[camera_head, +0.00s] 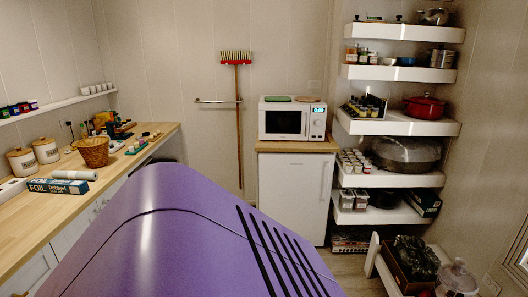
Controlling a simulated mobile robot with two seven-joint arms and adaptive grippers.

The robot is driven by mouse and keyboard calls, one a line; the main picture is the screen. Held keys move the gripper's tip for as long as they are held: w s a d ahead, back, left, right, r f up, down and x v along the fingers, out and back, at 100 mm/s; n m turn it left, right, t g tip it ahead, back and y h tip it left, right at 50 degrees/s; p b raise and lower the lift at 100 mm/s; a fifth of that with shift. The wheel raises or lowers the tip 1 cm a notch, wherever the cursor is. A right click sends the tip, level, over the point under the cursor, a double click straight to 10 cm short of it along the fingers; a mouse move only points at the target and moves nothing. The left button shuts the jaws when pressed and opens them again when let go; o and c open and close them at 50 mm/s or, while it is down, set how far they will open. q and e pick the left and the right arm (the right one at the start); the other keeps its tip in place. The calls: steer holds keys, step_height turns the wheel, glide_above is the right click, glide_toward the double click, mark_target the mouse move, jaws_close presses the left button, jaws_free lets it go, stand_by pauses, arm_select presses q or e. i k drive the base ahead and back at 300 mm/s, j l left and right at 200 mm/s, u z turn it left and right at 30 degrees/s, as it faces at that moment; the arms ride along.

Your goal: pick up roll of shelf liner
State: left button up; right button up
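A white roll (75,174), which looks like the roll of shelf liner, lies on its side on the wooden counter (22,232) at the left. It is just behind a blue and white foil box (58,187), close to it; I cannot tell whether they touch. Neither of my grippers is in view.
A wicker basket (94,152) stands behind the roll, with two white canisters (46,150) to its left. A microwave (292,119) sits above a white fridge (293,190) at the back. White shelves (402,127) with cookware are at the right. Some floor shows beside the fridge.

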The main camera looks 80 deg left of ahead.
mark_target(61, 174)
steer(key=u, duration=3.95)
steer(key=i+l, duration=0.2)
steer(key=i, duration=0.3)
steer(key=i+l+z, duration=0.15)
steer(key=i, duration=0.4)
steer(key=i+l, duration=0.15)
steer(key=i, duration=0.4)
